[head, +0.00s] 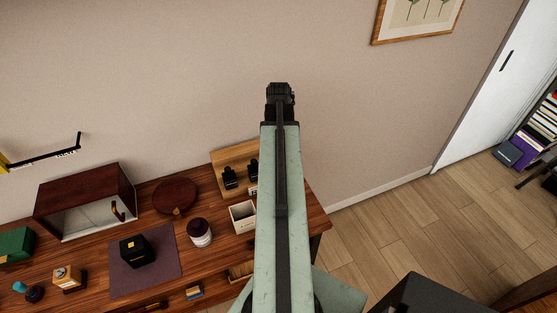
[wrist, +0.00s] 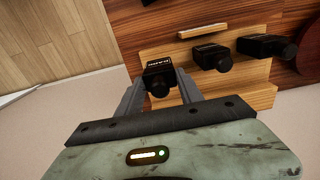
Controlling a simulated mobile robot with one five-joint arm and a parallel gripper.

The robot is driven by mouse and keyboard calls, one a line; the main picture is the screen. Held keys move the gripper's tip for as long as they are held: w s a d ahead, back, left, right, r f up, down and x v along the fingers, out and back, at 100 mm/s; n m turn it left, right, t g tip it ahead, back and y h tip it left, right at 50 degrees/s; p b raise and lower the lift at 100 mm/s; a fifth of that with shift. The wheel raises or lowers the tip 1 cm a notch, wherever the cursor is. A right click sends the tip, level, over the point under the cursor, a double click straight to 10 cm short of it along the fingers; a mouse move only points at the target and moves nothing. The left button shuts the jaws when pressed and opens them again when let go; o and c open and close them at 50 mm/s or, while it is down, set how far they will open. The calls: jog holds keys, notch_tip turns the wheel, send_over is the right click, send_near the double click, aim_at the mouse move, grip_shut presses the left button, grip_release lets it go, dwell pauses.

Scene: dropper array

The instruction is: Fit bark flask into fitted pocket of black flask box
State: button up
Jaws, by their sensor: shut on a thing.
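In the wrist view my gripper (wrist: 158,82) is shut on a small black flask (wrist: 158,66) with pale lettering that I cannot read, so I cannot confirm it is the bark flask. Two similar black flasks stand on the stand, one nearer (wrist: 212,57) and one farther (wrist: 267,46). In the head view a black box (head: 137,251) with a small gold mark sits on a purple mat; its pocket cannot be made out. My arm hides the gripper and held flask in the head view.
The wooden stand (head: 233,155) is at the table's back right. Nearby are a cream open box (head: 242,217), a round dark red lid (head: 174,196), a white jar with a dark lid (head: 200,233) and a brown open case (head: 85,190). The purple mat (head: 168,266) has bare room around the box.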

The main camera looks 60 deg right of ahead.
jog(key=shift+r+p, duration=1.85)
jog(key=shift+r, duration=0.4)
jog(key=shift+f, duration=0.1)
